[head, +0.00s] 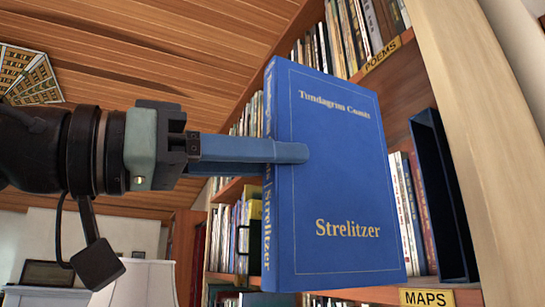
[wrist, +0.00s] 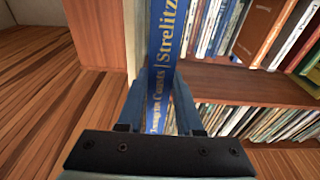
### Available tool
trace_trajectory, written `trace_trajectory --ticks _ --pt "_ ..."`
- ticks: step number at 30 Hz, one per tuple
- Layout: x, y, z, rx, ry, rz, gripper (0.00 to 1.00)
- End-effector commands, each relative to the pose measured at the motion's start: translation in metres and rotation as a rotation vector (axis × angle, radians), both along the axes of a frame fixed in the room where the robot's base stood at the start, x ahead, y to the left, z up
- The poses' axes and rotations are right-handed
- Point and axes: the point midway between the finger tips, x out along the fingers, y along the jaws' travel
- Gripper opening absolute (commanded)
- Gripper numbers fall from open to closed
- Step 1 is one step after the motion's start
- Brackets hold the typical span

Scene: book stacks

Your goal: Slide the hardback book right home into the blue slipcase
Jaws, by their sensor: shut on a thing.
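The blue hardback book (head: 335,190), with gold lettering reading "Strelitzer", is upright and slightly tilted in front of the shelves in the head view. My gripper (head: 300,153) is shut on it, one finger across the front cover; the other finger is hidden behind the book. In the wrist view the book's spine (wrist: 163,55) stands between the two fingers of my gripper (wrist: 160,95). The dark blue slipcase (head: 440,190) stands upright on the shelf to the right of the book, apart from it in the picture. I cannot make out the slipcase in the wrist view.
A row of books (head: 409,205) stands just left of the slipcase. A pale wooden upright (head: 470,130) closes the bay on the right. Shelf labels read "MAPS" (head: 427,298) and "POEMS" (head: 382,55). A lower shelf holds thin volumes (wrist: 285,125).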

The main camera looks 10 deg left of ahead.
Motion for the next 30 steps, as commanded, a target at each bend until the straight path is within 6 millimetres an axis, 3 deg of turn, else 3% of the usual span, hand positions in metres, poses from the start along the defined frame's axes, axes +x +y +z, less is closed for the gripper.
trace_trajectory --ticks 8,30 --pt "0.006 -0.01 0.002 -0.004 -0.005 -0.001 0.0" --pt "0.044 -0.063 0.002 -0.004 -0.005 -0.001 0.0"
